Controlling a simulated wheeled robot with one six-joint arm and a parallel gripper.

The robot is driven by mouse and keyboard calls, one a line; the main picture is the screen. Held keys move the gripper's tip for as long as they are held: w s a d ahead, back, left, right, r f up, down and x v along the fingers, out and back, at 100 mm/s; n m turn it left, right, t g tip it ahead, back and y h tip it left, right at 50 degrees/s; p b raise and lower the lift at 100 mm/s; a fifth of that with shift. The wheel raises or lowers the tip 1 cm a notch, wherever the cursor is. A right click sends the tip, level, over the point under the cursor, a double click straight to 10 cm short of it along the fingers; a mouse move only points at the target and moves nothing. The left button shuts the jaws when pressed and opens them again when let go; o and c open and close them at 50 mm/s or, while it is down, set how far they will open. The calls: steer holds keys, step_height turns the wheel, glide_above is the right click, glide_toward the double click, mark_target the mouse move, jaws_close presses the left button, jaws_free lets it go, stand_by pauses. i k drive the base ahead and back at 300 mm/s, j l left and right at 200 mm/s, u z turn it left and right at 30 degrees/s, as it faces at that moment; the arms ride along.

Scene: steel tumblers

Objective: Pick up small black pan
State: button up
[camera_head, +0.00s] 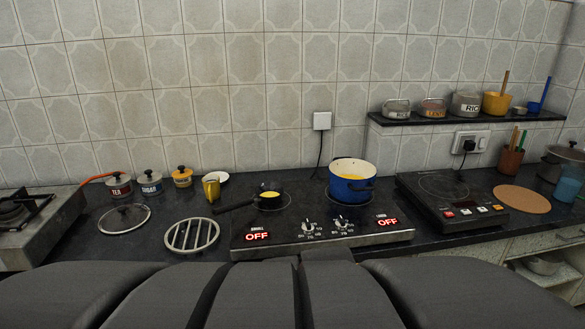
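The small black pan (270,203) sits on the left burner of the two-burner stove (320,239). It has something yellow inside, and its dark handle points left, slightly toward the front. A blue pot (352,191) with a pale inside stands on the right burner, a short way right of the pan. My gripper is not in view.
A round metal trivet (192,236) and a glass lid (124,218) lie further left. Labelled canisters stand behind. A black hot plate (452,202) is at the right. Dark grey padded shapes fill the bottom foreground.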

mark_target(269, 193)
steer(key=i+j+z, duration=0.1)
steer(key=j, duration=0.3)
steer(key=i+j+z, duration=0.15)
steer(key=j, duration=0.25)
steer(key=j+z, duration=0.1)
steer(key=j, duration=0.35)
